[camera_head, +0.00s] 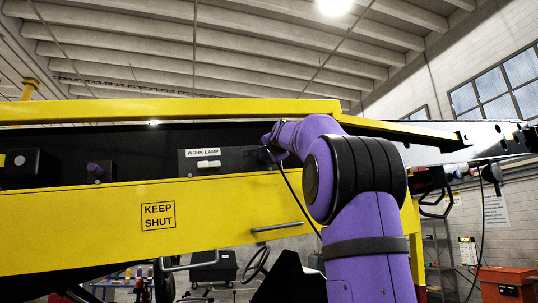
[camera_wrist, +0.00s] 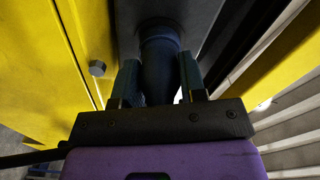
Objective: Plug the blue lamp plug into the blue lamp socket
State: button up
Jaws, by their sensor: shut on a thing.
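In the wrist view the dark blue plug (camera_wrist: 161,68) sits between the two fingers of my gripper (camera_wrist: 160,82), which is shut on it. The far end of the plug meets a dark round collar (camera_wrist: 157,28) on the dark panel, which looks like the socket. They are in line and appear to touch; I cannot tell how deep the plug sits. In the head view my gripper (camera_head: 268,145) is at the dark panel, right of the WORK LAMP plate. The plug and socket are mostly hidden there by my arm. A black cable hangs below my gripper.
The WORK LAMP plate (camera_head: 204,160) with a white switch is left of my gripper. A yellow rail (camera_head: 180,112) runs above and a yellow KEEP SHUT panel (camera_head: 110,225) below, with a handle (camera_head: 277,227). A bolt head (camera_wrist: 97,68) is close left of my fingers.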

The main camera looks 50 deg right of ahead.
jog(key=o, duration=1.2)
jog(key=shift+s, duration=0.1)
jog(key=v, duration=1)
jog(key=shift+s+a, duration=0.15)
jog(key=shift+s, duration=0.1)
